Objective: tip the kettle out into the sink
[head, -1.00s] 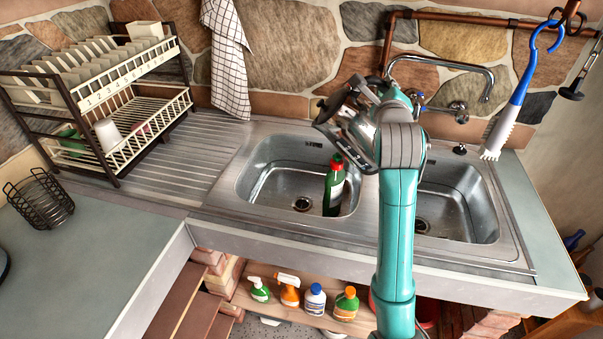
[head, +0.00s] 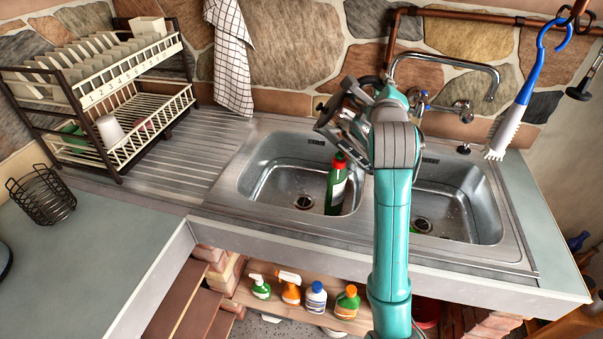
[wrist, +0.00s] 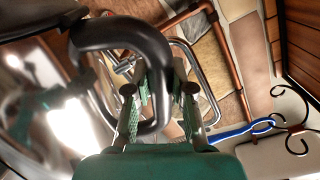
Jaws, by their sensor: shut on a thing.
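The kettle's dark looped handle (wrist: 122,30) shows large in the wrist view, with its shiny metal body (wrist: 45,120) at the left, blurred and cut off. My gripper (wrist: 160,105) is shut on the handle, with a finger on either side. In the head view my gripper (head: 345,112) is over the sink, near the divider between the two basins. My arm hides most of the kettle there, and I cannot tell where its spout points. The steel sink (head: 290,224) has a left and a right basin. No stream of water is visible.
A green bottle with a red cap (head: 337,188) stands in the left basin. The tap (head: 445,58) is behind the sink. A blue-handled brush (head: 520,95) hangs at right. A dish rack (head: 110,110) stands at left. The drainboard (head: 180,150) is clear.

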